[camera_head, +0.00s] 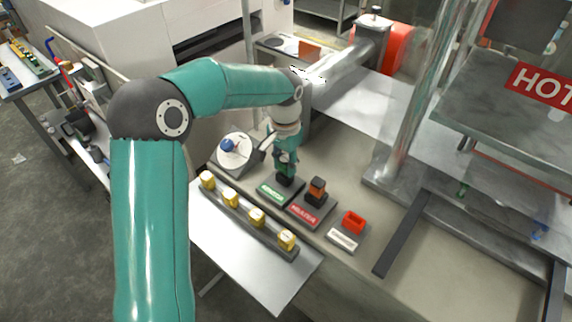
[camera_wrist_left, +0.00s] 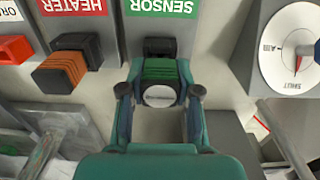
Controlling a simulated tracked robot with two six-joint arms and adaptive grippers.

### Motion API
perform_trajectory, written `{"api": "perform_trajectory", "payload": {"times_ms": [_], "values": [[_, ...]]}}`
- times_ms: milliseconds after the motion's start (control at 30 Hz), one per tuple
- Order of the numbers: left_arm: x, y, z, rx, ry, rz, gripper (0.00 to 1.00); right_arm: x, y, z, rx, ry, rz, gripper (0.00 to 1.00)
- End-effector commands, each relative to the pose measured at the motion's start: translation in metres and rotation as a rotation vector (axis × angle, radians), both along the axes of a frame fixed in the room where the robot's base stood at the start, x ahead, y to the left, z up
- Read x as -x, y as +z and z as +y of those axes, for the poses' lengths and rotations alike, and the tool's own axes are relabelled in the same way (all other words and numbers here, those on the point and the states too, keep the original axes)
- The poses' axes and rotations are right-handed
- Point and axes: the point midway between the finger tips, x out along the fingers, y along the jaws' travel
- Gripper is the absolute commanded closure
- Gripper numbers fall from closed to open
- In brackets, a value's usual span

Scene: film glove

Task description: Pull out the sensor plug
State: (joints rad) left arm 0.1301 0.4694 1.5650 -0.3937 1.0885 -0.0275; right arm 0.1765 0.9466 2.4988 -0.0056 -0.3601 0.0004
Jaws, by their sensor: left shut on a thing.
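The green sensor plug (camera_wrist_left: 160,70), ribbed with a pale round end, sits at the black socket (camera_wrist_left: 155,46) below the green SENSOR label (camera_wrist_left: 162,10) in the left wrist view. My left gripper (camera_wrist_left: 160,92) is shut on the plug, one finger on each side. I cannot tell how deep the plug sits in the socket. In the head view my left gripper (camera_head: 286,160) points down over the SENSOR block (camera_head: 275,192) and mostly hides the plug.
The orange heater plug (camera_head: 317,187) stands beside it on the HEATER block (camera_head: 303,215). A red part (camera_head: 353,222) lies further right. A dial (camera_head: 233,153) with a blue knob is left of the gripper. Yellow pieces (camera_head: 230,197) line a dark rail in front. A metal post (camera_head: 412,100) rises right.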

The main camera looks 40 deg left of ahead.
Motion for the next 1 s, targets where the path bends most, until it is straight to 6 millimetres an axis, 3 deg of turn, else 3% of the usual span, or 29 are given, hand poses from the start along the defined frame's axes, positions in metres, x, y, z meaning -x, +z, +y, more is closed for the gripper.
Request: {"api": "perform_trajectory", "payload": {"times_ms": [367, 1000], "values": [[0.001, 0.001, 0.0, 0.001, 0.0, 0.003, 1.0, 0.0, 0.002, 0.0, 0.0, 0.0, 0.0, 0.36], [0.001, 0.027, 0.0, 0.001, 0.0, 0.003, 1.0, 0.0, 0.023, 0.0, 0.0, 0.0, 0.0, 0.36]]}}
